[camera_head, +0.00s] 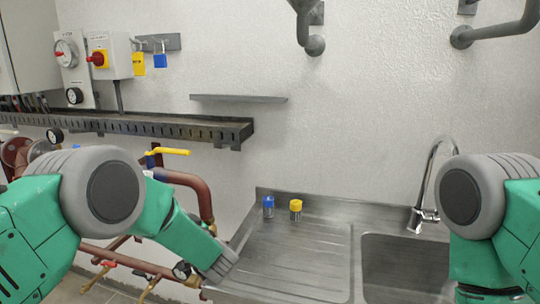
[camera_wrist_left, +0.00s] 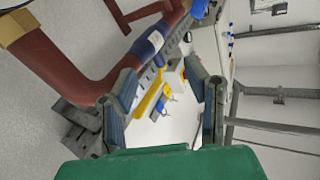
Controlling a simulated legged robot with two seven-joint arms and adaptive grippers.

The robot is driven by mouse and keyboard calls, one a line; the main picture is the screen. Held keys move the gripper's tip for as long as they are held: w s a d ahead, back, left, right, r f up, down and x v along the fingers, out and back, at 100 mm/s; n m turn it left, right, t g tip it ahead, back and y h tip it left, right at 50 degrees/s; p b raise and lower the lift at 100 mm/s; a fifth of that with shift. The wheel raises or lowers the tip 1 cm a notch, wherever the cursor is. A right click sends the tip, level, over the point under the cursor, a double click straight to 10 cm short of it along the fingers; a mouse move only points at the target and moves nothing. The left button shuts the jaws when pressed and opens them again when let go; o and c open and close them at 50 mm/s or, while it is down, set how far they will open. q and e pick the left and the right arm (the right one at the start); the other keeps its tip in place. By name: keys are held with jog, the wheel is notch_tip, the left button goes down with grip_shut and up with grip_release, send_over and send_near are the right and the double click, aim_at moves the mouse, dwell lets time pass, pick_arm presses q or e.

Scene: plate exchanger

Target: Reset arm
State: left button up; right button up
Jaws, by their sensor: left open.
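My left arm comes in from the left in the head view, its grey end (camera_head: 220,265) low beside the sink unit's left edge. In the left wrist view my left gripper (camera_wrist_left: 165,105) has its two fingers wide apart, with nothing held between them. A yellow valve lever (camera_head: 168,151) stands on the pipework behind the left arm; it also shows in the wrist view (camera_wrist_left: 148,100), beyond the fingers and nearer the left one. My right arm (camera_head: 475,255) reaches down at the right; its gripper is not visible.
Brown pipes (camera_head: 190,185) run close to my left arm. A steel sink unit (camera_head: 300,250) holds a blue-capped item (camera_head: 268,206) and a yellow-capped item (camera_head: 295,210) at its back. A tap (camera_head: 425,200) stands near my right arm. A perforated rail (camera_head: 150,128) and small shelf (camera_head: 238,98) jut from the wall.

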pick_arm(q)
jog(key=s+a+f+m+g+h, duration=0.1)
jog(key=s+f+m+h, duration=0.25)
jog(key=s+f, duration=0.5)
jog(key=s+a+f+m+g+h, duration=0.1)
jog(key=s+f+m+h, duration=0.35)
jog(key=f, duration=0.75)
jog(key=s+a+f+n+g+h, duration=0.1)
jog(key=s+f+g+h, duration=0.15)
jog(key=s, duration=0.75)
jog(key=s+f+g+h, duration=0.1)
jog(key=s+f+g, duration=0.25)
jog(key=s, duration=0.65)
jog(key=s+r+g+h, duration=0.15)
jog(key=s+g, duration=0.35)
jog(key=s, duration=1.4)
jog(key=w+f+b, duration=0.1)
jog(key=w+d+f+b, duration=0.1)
jog(key=b, duration=0.1)
jog(key=w+f+b, duration=0.1)
jog(key=f, duration=0.1)
jog(key=shift+d, duration=0.25)
